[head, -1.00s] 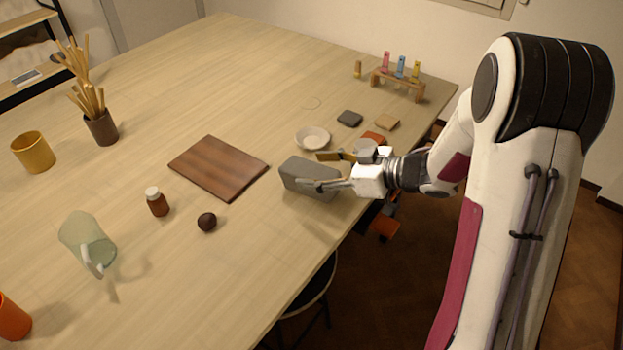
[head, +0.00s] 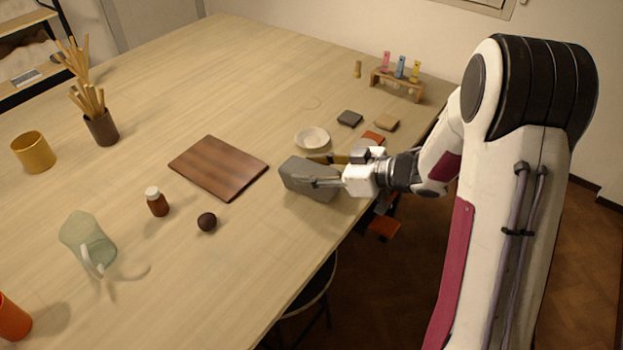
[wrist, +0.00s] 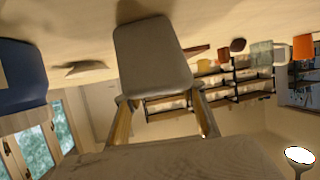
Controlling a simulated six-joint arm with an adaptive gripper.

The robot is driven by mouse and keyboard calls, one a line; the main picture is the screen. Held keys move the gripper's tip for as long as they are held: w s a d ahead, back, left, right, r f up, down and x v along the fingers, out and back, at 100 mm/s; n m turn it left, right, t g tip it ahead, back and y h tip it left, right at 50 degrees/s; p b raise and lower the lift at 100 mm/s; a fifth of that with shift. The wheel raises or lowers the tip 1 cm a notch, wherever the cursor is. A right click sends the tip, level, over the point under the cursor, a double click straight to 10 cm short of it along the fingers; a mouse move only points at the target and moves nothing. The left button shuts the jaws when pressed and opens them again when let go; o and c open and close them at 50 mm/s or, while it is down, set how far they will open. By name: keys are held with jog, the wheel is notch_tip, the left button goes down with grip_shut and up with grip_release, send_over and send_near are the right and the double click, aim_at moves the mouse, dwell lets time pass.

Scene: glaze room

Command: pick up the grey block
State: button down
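The grey block (head: 302,175) is a plain oblong near the table's right edge, just in front of a small white bowl. In the wrist view, the grey block (wrist: 153,55) fills the space between the fingers. My gripper (head: 325,170) reaches in from the right, one finger along the block's near side and the other behind it. In the wrist view my gripper (wrist: 160,98) has both fingertips against the block's opposite sides. The far fingertip is partly hidden in the head view. I cannot tell whether the block is clear of the table.
The white bowl (head: 312,138) stands close behind the block. A dark brown board (head: 218,167) lies to its left. A dark coaster (head: 349,118), a tan one (head: 387,123) and an orange one (head: 372,138) lie behind. A rack (head: 398,85) stands at the back right.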

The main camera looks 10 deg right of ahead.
aim_at(311, 169)
jog(key=shift+r, duration=0.2)
notch_tip(311, 169, up, 10)
dwell(1.1)
jog(key=shift+f, duration=0.1)
dwell(0.6)
